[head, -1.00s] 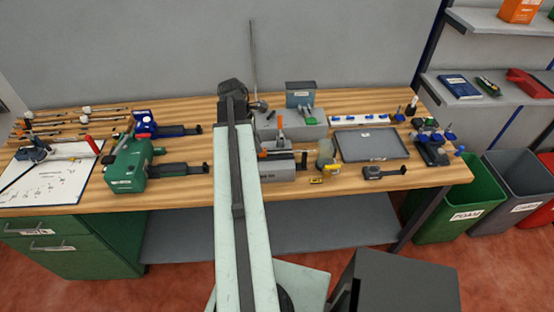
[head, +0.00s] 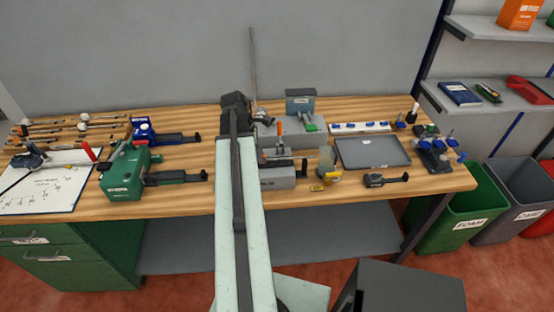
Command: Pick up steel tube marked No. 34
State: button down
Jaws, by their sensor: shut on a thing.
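A long thin grey steel tube (head: 253,65) stands nearly upright above the back of the workbench, against the grey wall. Its number is too small to read. My gripper (head: 255,110) is at the tube's lower end, shut on it. The dark wrist at the end of my arm hides much of the gripper. I cannot tell whether the tube's lower end touches anything.
The wooden workbench (head: 400,198) holds a green machine (head: 124,172), a blue machine (head: 143,131), a grey block fixture (head: 285,180) and a grey tray (head: 372,152). A small grey-blue box (head: 300,103) stands just right of the gripper. Wall and air above are clear.

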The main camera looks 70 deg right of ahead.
jog(key=shift+r+p, duration=3.1)
jog(key=shift+r, duration=0.2)
